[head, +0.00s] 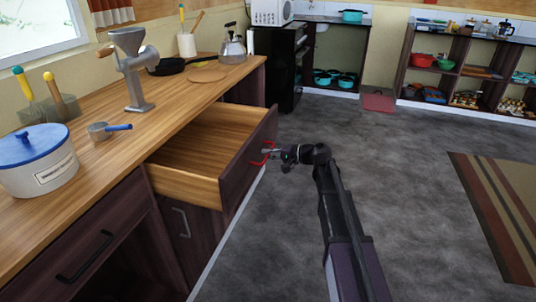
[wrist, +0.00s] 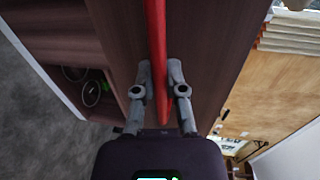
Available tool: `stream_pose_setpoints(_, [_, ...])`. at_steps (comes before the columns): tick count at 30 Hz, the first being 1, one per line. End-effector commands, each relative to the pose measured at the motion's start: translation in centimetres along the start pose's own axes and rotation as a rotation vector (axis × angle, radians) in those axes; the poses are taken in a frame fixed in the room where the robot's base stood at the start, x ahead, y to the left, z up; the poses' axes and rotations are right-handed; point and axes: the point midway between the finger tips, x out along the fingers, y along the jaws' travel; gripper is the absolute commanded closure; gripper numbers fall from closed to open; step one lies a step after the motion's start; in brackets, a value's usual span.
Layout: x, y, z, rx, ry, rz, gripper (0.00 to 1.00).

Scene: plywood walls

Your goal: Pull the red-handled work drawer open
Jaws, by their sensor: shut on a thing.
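The work drawer (head: 190,150) is pulled well out of the wooden counter in the head view, and its inside looks empty. Its dark front (head: 250,160) carries a red handle (head: 262,157). My gripper (head: 271,153) is at the handle, with my arm reaching up from the bottom right. In the wrist view the red handle (wrist: 157,45) runs down between the two fingers of my gripper (wrist: 160,90), which are shut on it. The dark drawer front (wrist: 200,40) lies behind the handle.
The counter (head: 160,105) holds a grinder (head: 130,70), a blue-lidded pot (head: 38,160) and a kettle (head: 232,48). A grey-handled drawer or door (head: 190,240) is below. Grey floor (head: 400,150) is clear to the right, with a striped rug (head: 495,210).

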Motion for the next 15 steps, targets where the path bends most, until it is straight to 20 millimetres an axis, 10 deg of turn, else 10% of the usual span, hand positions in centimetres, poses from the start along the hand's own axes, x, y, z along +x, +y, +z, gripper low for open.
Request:
stream_pose_setpoints(6, [0.67,-0.22,-0.04,-0.001,0.001,-0.003,1.0])
stream_pose_setpoints(7, [0.73,-0.23,-0.01,-0.001,0.001,-0.003,0.76])
stream_pose_setpoints(10, [0.87,-0.26,0.11,-0.001,-0.002,-0.003,0.49])
stream_pose_setpoints(15, [0.95,-0.26,0.25,-0.002,-0.005,-0.002,0.49])
